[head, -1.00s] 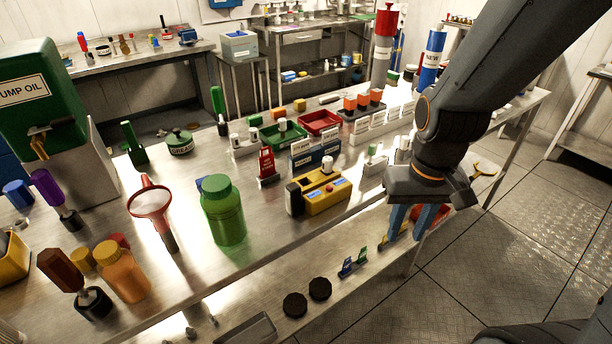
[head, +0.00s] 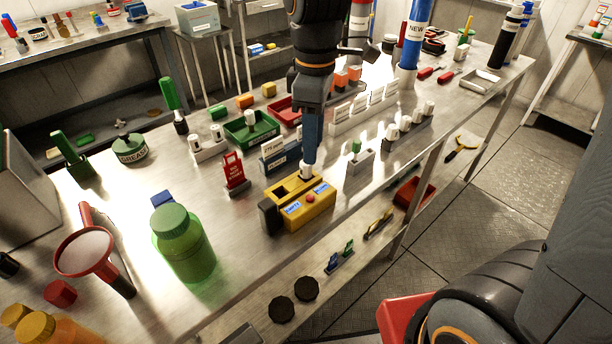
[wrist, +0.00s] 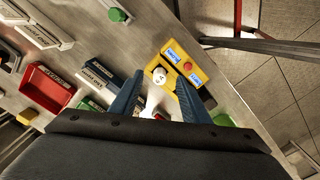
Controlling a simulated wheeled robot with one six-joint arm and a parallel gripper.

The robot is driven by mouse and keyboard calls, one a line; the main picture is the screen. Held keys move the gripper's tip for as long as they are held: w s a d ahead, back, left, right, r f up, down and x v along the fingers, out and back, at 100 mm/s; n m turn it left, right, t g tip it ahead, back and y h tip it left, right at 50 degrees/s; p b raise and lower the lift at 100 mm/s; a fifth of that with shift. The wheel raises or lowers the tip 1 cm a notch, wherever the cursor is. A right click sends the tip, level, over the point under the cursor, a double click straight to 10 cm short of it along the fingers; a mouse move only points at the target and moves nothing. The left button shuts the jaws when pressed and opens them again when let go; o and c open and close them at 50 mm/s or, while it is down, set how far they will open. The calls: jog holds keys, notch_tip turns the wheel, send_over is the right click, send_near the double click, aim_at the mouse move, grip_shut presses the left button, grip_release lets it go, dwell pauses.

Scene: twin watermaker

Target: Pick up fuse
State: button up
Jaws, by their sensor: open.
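A white fuse (head: 305,170) stands upright in the yellow tester box (head: 318,205), which has blue labels and a red button. In the wrist view the fuse's round white top (wrist: 159,74) shows between my blue fingers, on the yellow box (wrist: 186,62). My gripper (head: 309,158) points down right over the fuse; in the wrist view my gripper (wrist: 157,82) has its fingers apart with a gap on both sides of the fuse. I cannot tell whether the fingertips are level with the fuse. Part of the fuse is hidden in the head view.
A red tag stand (head: 234,172), a blue labelled block (head: 283,155) and a green tray (head: 262,138) stand close to the left of the box. A grey holder (head: 359,164) stands to its right.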

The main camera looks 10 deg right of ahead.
aim_at(306, 174)
jog(key=shift+w+a+r+n, duration=0.15)
jog(key=shift+a+r+n, duration=0.2)
jog(key=shift+a+n, duration=0.5)
jog(key=shift+d+f+p, duration=0.15)
jog(key=shift+f+p, duration=0.25)
jog(key=shift+f, duration=1.5)
jog(key=shift+d+f+p, duration=0.1)
jog(key=shift+f+p, duration=0.25)
jog(key=shift+f, duration=1.5)
grip_shut()
